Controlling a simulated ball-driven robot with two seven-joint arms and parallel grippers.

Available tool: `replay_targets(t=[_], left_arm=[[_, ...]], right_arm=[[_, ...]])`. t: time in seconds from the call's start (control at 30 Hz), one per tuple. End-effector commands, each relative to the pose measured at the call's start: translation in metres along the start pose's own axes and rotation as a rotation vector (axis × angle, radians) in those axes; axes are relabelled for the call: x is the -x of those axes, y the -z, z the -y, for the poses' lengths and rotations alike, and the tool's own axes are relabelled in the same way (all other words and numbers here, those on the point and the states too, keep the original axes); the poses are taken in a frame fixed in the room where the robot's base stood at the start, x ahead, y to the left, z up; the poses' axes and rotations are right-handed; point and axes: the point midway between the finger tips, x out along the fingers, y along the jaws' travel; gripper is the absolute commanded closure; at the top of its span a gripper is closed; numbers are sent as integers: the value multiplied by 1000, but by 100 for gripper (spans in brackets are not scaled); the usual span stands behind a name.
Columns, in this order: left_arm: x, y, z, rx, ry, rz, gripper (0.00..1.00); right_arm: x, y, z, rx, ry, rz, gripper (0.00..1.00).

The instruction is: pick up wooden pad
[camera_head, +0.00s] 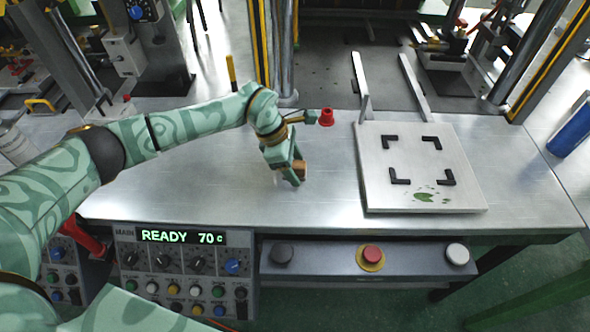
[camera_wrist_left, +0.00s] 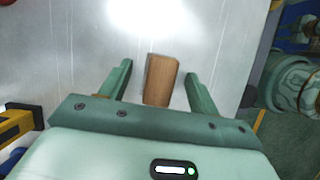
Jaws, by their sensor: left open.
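The wooden pad (camera_wrist_left: 161,80) is a small brown block on the bare metal table in the left wrist view. The left gripper is open and holds nothing. My right gripper is not in view.
A white plate (camera_head: 375,190) with black corner brackets lies to the right on the metal table (camera_head: 180,190). A red knob (camera_head: 327,117) stands behind the gripper. A control panel (camera_head: 180,270) reading READY 70 and a button bar (camera_head: 325,262) line the front edge. Table left of the gripper is clear.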

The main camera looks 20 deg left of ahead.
Motion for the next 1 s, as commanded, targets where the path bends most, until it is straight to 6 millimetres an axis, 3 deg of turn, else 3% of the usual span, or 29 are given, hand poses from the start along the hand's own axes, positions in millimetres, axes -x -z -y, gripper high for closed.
replay_targets(t=[0.2,0.4,0.77,1.0], left_arm=[[-3,0,0,0,-1,1,38],[-2,0,0,0,-1,1,87],[2,-2,-1,-1,-2,1,87],[34,-15,2,-4,-4,2,87]], right_arm=[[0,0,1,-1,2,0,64],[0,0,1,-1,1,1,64],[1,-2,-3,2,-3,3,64],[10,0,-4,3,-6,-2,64]])
